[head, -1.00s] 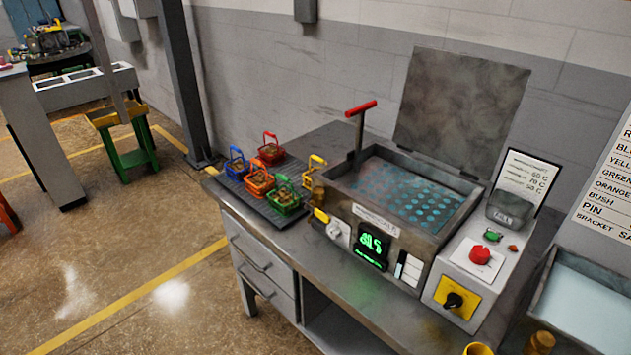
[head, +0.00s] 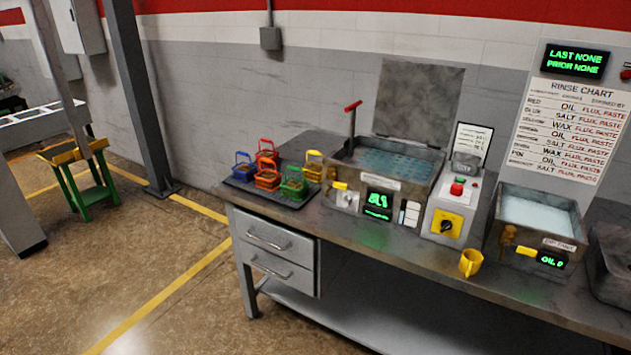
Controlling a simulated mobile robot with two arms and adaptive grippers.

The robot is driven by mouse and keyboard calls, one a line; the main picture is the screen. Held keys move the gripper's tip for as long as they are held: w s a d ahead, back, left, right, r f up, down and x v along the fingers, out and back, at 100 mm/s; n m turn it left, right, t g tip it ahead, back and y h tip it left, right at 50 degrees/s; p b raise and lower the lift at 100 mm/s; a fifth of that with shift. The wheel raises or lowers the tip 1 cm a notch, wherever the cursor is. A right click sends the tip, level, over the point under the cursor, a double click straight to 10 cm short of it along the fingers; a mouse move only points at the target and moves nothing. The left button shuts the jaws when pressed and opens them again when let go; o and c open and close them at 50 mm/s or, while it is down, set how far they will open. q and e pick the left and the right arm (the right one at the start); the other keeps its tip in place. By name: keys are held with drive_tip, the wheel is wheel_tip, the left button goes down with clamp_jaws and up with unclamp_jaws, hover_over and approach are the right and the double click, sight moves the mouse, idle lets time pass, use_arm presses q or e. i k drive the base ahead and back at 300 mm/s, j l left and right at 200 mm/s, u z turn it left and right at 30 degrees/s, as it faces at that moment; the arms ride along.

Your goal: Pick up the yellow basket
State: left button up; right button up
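The yellow basket (head: 314,165) stands upright on the workbench, at the right end of a group of small baskets and just left of the open tank (head: 388,160). Its handle is up. Part of its lower side is hard to make out beside the green basket (head: 293,184). Neither of my grippers shows in the head view.
Blue (head: 243,168), red (head: 267,154) and orange (head: 267,176) baskets crowd close by on a dark mat (head: 245,187). A control box (head: 454,207), yellow cup (head: 471,262) and rinse tank (head: 538,215) stand further right. A grey post (head: 138,90) rises at left; floor before the bench is clear.

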sight(314, 172)
drive_tip(key=k+j, duration=0.1)
drive_tip(key=z, duration=0.25)
drive_tip(key=i+j+z, duration=0.3)
drive_tip(key=z, duration=0.15)
drive_tip(key=i+j+z, duration=0.25)
drive_tip(key=j+z, duration=0.25)
